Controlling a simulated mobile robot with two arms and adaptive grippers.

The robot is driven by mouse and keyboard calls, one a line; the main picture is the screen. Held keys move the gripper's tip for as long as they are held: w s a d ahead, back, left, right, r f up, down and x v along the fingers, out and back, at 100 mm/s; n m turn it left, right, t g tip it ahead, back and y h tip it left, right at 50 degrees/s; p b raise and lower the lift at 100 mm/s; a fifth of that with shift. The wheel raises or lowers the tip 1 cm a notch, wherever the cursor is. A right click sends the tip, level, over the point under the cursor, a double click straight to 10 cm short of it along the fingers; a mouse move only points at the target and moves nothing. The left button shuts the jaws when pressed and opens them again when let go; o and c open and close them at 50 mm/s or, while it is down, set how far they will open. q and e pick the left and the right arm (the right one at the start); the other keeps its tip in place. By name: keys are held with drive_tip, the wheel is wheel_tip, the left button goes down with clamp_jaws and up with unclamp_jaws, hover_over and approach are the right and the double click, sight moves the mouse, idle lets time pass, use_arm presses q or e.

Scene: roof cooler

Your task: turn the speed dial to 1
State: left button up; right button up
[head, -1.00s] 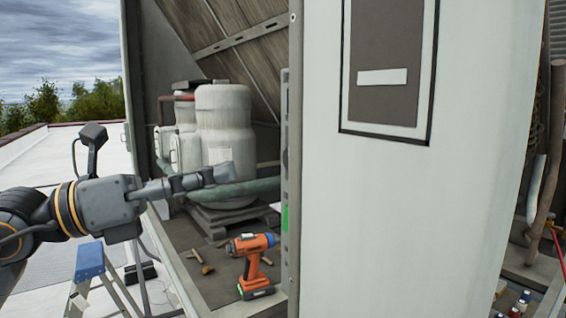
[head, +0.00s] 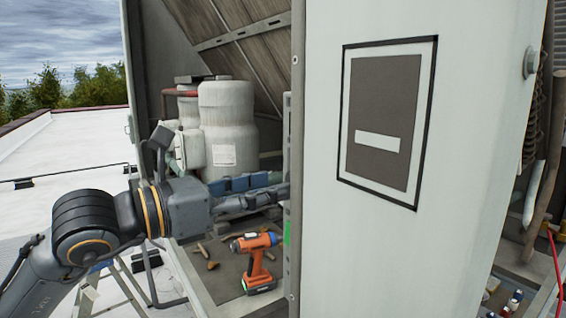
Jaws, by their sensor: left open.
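No dial with readable numbers shows. A round grey knob-like part (head: 530,62) sticks out at the right edge of the pale cabinet panel (head: 460,200); I cannot tell whether it is the speed dial. My left gripper (head: 280,187) reaches in from the left with its fingers open and empty. Its tips are at the panel's left edge, in front of the white tank, and may be partly hidden by the edge. It is well left of the knob-like part. My right gripper is out of view.
A black-framed dark plate (head: 384,125) with a blank white label is on the panel. Inside the cabinet stand a white tank (head: 228,120) and an orange power tool (head: 257,262). A stepladder (head: 90,295) is at lower left. Small bottles (head: 512,300) are at lower right.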

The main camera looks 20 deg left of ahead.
use_arm(q)
drive_tip(key=p+x, duration=0.1)
drive_tip(key=x, duration=0.3)
drive_tip(key=shift+s, duration=0.1)
drive_tip(key=c, duration=0.9)
